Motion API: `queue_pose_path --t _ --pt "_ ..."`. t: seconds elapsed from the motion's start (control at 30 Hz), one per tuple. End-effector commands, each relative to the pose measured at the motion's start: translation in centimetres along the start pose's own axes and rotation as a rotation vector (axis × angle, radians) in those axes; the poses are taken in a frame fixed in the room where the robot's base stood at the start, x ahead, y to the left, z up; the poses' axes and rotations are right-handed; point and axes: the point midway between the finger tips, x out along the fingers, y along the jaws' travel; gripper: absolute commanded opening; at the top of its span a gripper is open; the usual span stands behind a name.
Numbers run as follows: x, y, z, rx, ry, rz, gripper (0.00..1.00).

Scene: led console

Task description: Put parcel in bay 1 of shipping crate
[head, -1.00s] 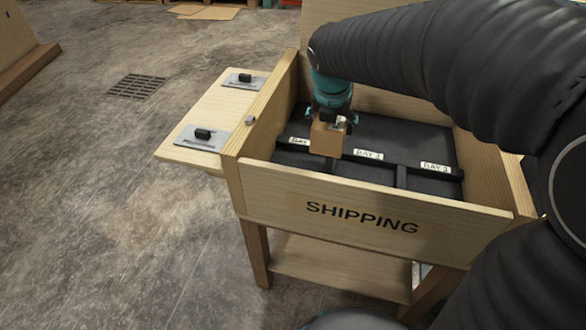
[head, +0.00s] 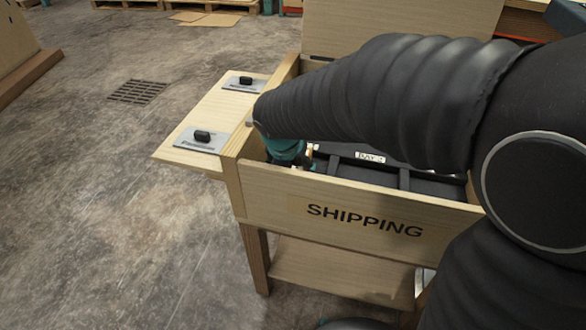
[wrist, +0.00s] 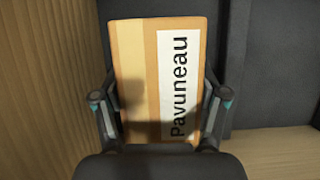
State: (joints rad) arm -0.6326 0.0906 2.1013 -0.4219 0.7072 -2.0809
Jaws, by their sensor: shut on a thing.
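The parcel (wrist: 140,75) is a tan cardboard box with a lighter tape strip and a white label reading "Pavuneau". My gripper (wrist: 160,104) is shut on it, one finger on each side. The shipping crate (head: 340,209) is a wooden box with a dark lining and "SHIPPING" on its front wall. In the head view my teal wrist is down inside the crate's front left, on the bay 1 side. The crate's front wall and my arm hide most of the gripper and parcel there. Whether the parcel touches the floor cannot be told.
The wrist view has a wooden wall (wrist: 40,80) close on the left and dark lining with a divider on the right. The bay 2 label (head: 370,157) shows; my arm covers the others. A side shelf (head: 182,151) with two black-knobbed plates adjoins the crate's left.

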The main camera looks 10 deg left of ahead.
Motion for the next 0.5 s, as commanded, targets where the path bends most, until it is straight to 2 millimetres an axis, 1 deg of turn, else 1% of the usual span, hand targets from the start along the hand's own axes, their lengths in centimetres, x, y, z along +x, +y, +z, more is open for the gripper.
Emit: queue_pose_path --t 0.03,0.37,0.4,0.47,0.5 --pt "0.26 0.02 -0.07 0.001 -0.001 0.001 0.17" --pt "0.44 0.03 -0.12 0.001 -0.002 0.002 0.17" --pt "0.49 0.01 -0.16 0.001 -0.001 0.001 0.77" --pt "0.46 0.01 -0.15 0.001 -0.001 0.001 0.92" --pt "0.46 0.0 -0.15 0.001 -0.001 0.001 0.97"
